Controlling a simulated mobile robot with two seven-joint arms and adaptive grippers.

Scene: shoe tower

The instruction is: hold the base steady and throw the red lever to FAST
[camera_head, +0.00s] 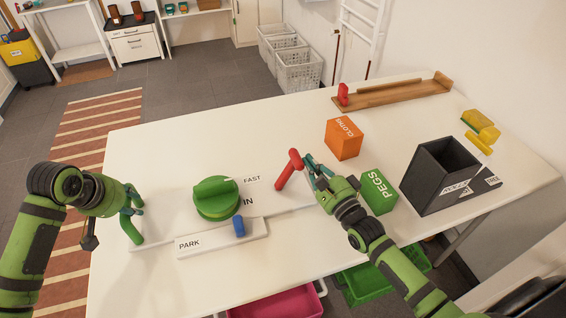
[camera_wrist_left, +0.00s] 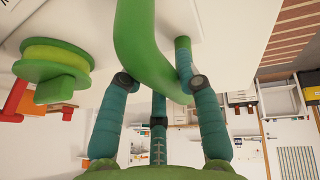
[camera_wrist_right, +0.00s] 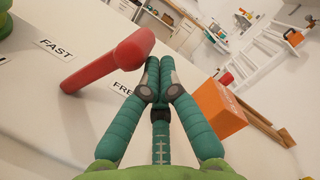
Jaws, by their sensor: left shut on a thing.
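The red lever (camera_head: 287,171) stands up from the white base (camera_head: 278,202), tilted, its thick head toward my right gripper. In the right wrist view the lever (camera_wrist_right: 105,64) lies between the FAST label (camera_wrist_right: 55,48) and a partly hidden label reading "FRE" (camera_wrist_right: 123,90). My right gripper (camera_head: 312,165) is just right of the lever head; its fingers (camera_wrist_right: 158,80) are together with nothing visible between them, and contact with the lever is unclear. My left gripper (camera_head: 132,205) is shut on the curved green handle (camera_wrist_left: 140,45) at the base's left end.
A green knob (camera_head: 216,198) and a blue peg (camera_head: 239,226) by the PARK label stand left of the lever. An orange CLOTHS box (camera_head: 343,139), a green PEGS box (camera_head: 379,190) and a black open bin (camera_head: 437,178) stand to the right. The back left tabletop is clear.

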